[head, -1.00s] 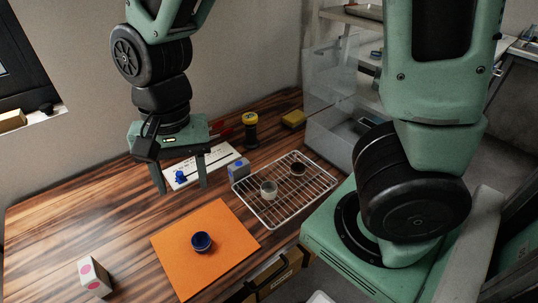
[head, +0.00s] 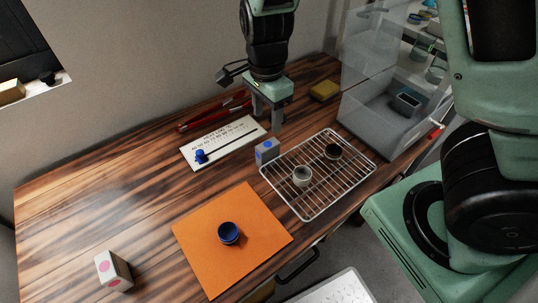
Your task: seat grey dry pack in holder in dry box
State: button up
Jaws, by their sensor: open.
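The grey dry pack (head: 267,152), a small block with blue marks, stands on the table against the left corner of the wire rack. The clear dry box (head: 375,75) stands at the back right. Inside it is a grey, open-topped holder (head: 405,103). My gripper (head: 266,124) points down with its fingers apart and nothing seen between them. It appears just above or behind the grey pack in the picture; the exact gap cannot be told.
A blue cup (head: 229,233) sits on an orange mat (head: 205,265). A pink-dotted white block (head: 113,270), a heat-log card (head: 225,142) and a yellow sponge (head: 324,91) lie around.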

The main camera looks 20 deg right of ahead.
aim_at(268, 144)
notch_tip(268, 144, down, 5)
jog(key=shift+r+b, duration=0.2)
jog(key=shift+b, duration=0.15)
jog(key=shift+s+a+f+b, duration=0.1)
jog(key=shift+s+f+b, duration=0.1)
jog(key=shift+f, duration=0.65)
jog(key=shift+s+d+f+b, duration=0.1)
jog(key=shift+f+b, duration=0.15)
jog(key=shift+f, duration=0.65)
jog(key=shift+s+a+f+b, duration=0.1)
jog(key=shift+s+f+b, duration=0.1)
jog(key=shift+f, duration=0.65)
jog(key=shift+w, duration=0.1)
grip_shut()
jog(key=shift+r, duration=0.1)
